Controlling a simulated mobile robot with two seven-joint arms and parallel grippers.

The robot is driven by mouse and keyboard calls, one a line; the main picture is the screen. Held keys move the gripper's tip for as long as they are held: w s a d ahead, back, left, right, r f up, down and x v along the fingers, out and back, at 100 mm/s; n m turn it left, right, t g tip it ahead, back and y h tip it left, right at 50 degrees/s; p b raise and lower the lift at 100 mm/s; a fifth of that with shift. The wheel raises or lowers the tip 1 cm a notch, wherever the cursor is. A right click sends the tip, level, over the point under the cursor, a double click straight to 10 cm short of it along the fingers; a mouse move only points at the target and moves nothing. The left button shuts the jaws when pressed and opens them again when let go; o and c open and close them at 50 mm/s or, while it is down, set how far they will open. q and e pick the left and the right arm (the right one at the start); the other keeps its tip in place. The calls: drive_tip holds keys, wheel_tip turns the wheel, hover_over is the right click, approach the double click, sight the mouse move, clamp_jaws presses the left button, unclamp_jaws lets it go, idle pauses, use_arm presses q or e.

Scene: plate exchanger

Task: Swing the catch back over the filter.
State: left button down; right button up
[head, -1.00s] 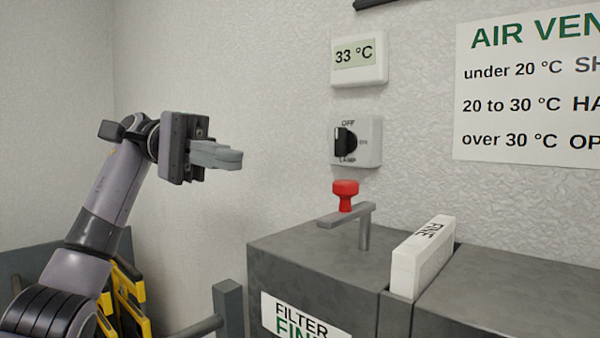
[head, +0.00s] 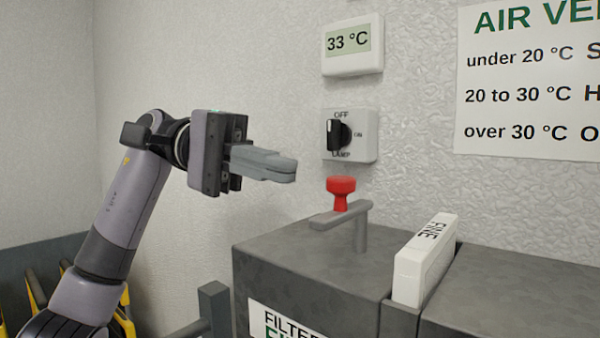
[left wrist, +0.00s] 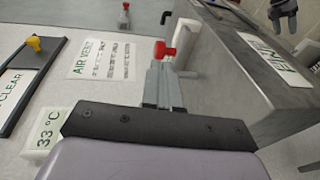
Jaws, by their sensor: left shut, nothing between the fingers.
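The catch (head: 340,215) is a grey bar with a red knob (head: 341,193) on a short post, on top of the grey housing (head: 300,255). Its bar points left, away from the filter. The filter (head: 425,262) is a white block marked FINE, upright in a slot right of the catch. My left gripper (head: 290,172) is shut and empty, above and left of the knob, apart from it. In the left wrist view the knob (left wrist: 163,50) shows just beyond the fingertips, with the filter (left wrist: 185,42) behind. A dark gripper-like part (left wrist: 284,14), perhaps my right gripper, shows at that view's top right.
A lamp switch (head: 350,135) and a 33 °C display (head: 352,45) are on the wall behind. An air vent sign (head: 530,80) hangs at right. A grey rail post (head: 214,310) stands left of the housing. The air above the housing is free.

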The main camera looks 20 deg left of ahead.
sight(328, 183)
use_arm(q)
drive_tip(key=shift+x, duration=1.85)
